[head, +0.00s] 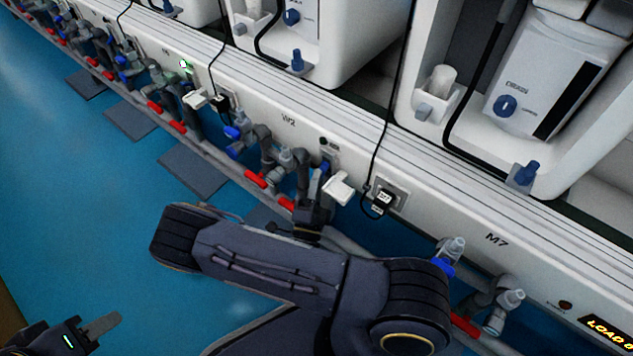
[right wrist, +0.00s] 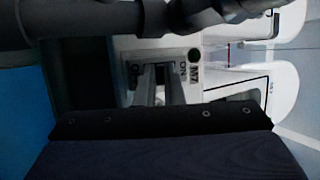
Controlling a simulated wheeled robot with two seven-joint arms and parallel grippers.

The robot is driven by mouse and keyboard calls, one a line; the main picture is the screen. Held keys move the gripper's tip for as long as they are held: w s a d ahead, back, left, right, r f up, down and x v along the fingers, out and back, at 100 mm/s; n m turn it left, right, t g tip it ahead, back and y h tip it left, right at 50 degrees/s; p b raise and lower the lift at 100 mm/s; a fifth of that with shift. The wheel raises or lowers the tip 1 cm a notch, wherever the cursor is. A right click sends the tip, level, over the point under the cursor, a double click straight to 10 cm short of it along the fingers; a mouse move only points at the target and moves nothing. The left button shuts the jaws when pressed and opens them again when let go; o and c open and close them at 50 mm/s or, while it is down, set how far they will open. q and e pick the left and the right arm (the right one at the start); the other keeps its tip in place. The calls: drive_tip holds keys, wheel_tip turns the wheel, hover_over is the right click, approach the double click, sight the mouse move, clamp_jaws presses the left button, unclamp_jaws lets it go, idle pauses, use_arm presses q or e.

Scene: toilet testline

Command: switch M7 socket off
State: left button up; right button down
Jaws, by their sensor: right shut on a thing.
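In the right wrist view, a grey switch plate (right wrist: 135,72) carries an "ON" marking and a label that reads like M7. My right gripper (right wrist: 160,84) has both fingers on the small dark switch lever in the middle of this plate, shut on it. In the head view, my right gripper (head: 322,172) reaches the wall panel beside a white box; my own arm and nearby pipes partly hide its fingers. A socket with a black plug (head: 383,201) is to its right. My left gripper (head: 100,326) is at the lower left, away from the panel; its jaw opening is unclear.
The white rail (head: 285,122) runs diagonally, with toilets above and grey pipes with red and blue valve handles (head: 255,179) below. Black cables hang in front.

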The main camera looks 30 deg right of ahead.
idle(0.5)
drive_tip(key=c, duration=1.5)
unclamp_jaws()
drive_tip(key=shift+c, duration=0.2)
drive_tip(key=shift+s, duration=0.1)
drive_tip(key=p+v, duration=0.1)
drive_tip(key=v, duration=0.6)
drive_tip(key=shift+s+a+f+p, duration=0.15)
drive_tip(key=shift+s+f+p, duration=0.05)
drive_tip(key=shift+f+p, duration=0.15)
